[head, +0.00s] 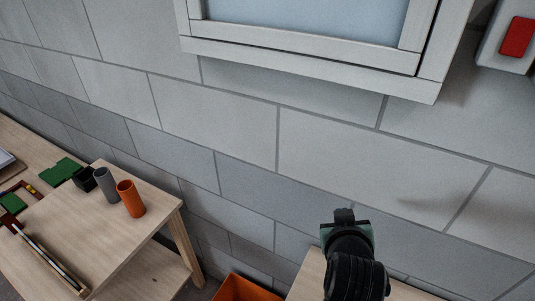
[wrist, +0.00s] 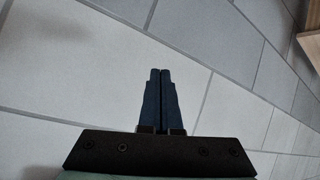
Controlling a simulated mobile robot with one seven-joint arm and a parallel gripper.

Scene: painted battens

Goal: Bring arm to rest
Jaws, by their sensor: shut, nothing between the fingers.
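My gripper shows in the wrist view (wrist: 160,72) with its two dark fingers pressed together and nothing between them. Grey block wall fills most of the picture behind the fingers. In the head view my arm rises at the lower right, dark and seen from behind, in front of the wall and over a pale wooden surface (head: 305,282). The fingertips cannot be made out in the head view. No painted batten can be made out for certain in either view.
A wooden table (head: 120,235) at the left holds an orange cup (head: 130,199), a grey cup (head: 106,185), a black item (head: 82,179) and a green block (head: 60,171). An orange bin (head: 243,289) stands low between the surfaces. A framed panel (head: 310,52) and red switch (head: 516,37) are on the wall.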

